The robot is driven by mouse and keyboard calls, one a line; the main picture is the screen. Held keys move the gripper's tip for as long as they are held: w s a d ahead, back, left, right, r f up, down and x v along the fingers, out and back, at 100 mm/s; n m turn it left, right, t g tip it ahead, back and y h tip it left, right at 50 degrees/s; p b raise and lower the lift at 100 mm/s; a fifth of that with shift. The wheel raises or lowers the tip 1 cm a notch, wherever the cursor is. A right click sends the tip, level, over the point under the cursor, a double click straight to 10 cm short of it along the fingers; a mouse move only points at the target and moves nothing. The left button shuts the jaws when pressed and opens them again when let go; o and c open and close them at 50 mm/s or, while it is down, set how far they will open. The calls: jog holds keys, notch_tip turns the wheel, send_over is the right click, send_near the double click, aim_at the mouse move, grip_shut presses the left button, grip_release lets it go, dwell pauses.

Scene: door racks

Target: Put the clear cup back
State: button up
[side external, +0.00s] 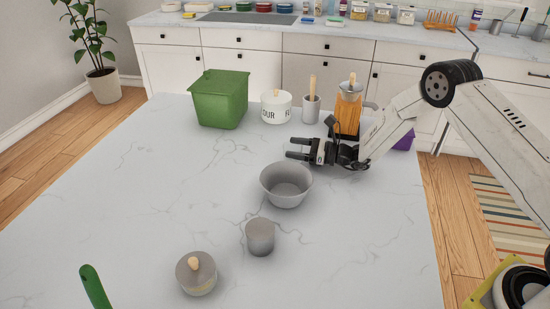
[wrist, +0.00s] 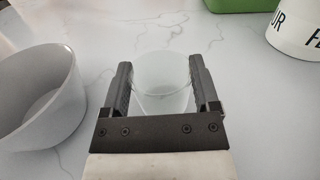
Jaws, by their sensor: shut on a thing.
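The clear cup (wrist: 162,82) is see-through and stands between the two fingers of my gripper (wrist: 160,66) in the wrist view, its rim up. My gripper (side external: 298,148) is shut on it. In the side external view the cup is too faint to make out between the dark fingers, behind the grey bowl. I cannot tell whether the cup's base touches the table.
The grey bowl (side external: 287,192) is close to my gripper, left in the wrist view (wrist: 40,100). Behind stand a green bin (side external: 219,100), white flour canister (side external: 276,108), utensil crock (side external: 311,110) and orange jar (side external: 348,112). A grey cup (side external: 260,238) and lidded pot (side external: 196,275) stand in front.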

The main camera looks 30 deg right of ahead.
jog(key=shift+f, duration=0.15)
jog(key=o, duration=1.2)
jog(key=shift+r, duration=0.2)
jog(key=v, duration=1.2)
jog(key=shift+a, duration=0.1)
